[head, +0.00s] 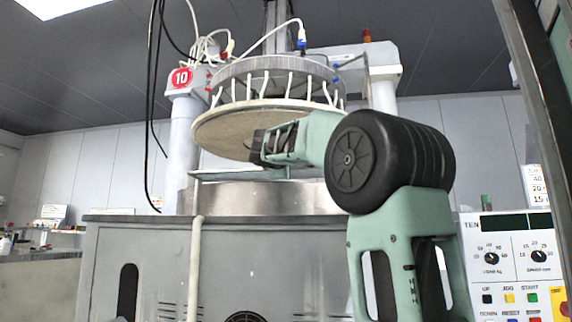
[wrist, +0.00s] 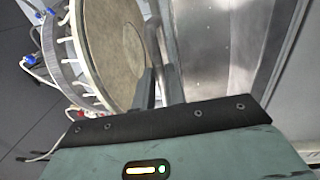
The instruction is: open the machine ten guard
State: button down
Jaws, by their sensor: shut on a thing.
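Machine ten, with a red "10" sign (head: 181,78) on its left column, stands in the middle of the head view. A thin pale green edge (head: 225,175), apparently of its guard, runs level just below the round upper platen (head: 225,128). My gripper (head: 258,147) reaches in from the right in front of the platen. In the wrist view my gripper (wrist: 158,85) is shut on a narrow grey bar (wrist: 155,32), apparently the guard's handle. The grip point is small and partly hidden by the fingers. Most of the guard cannot be made out.
The grey machine cabinet (head: 150,270) fills the space below. A control panel (head: 515,255) marked TEN, with knobs and buttons, stands at the right. Black cables (head: 150,110) hang at the left. A bench (head: 40,256) with small items lies far left.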

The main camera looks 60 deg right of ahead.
jog(key=c, duration=1.5)
grip_release()
jog(key=shift+o, duration=0.2)
jog(key=shift+a, duration=0.1)
jog(key=b+v, duration=0.2)
jog(key=v, duration=1.5)
jog(key=shift+b, duration=0.3)
jog(key=shift+s, duration=0.15)
jog(key=shift+a+f, duration=0.1)
